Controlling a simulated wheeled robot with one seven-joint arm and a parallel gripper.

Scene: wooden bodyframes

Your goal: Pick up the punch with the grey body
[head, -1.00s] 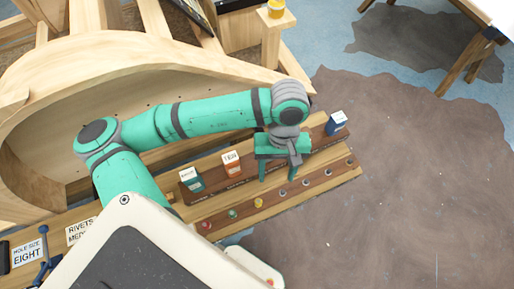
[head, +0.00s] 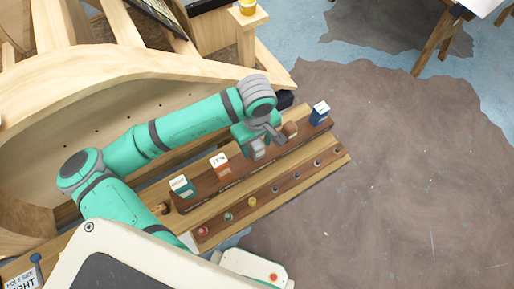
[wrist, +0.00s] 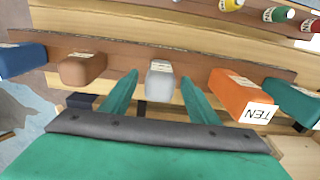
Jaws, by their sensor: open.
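The punch with the grey body (wrist: 160,82) stands in the dark wooden rack, in the middle of the wrist view. In the head view a grey block (head: 257,152), seemingly this punch, shows just under my gripper, partly hidden. My gripper (wrist: 159,77) is open. Its two green fingers lie on either side of the grey punch, with a visible gap on each side in the picture. I cannot tell how far down along the body the fingertips reach. In the head view my gripper (head: 262,141) hangs over the rack, its fingers partly hidden.
An orange punch (wrist: 242,92) and a teal punch (wrist: 292,98) stand to the right in the wrist view. A brown punch (wrist: 82,69) and a blue punch (wrist: 22,60) stand to the left. A row of small coloured pieces (head: 252,202) runs along the rack's front.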

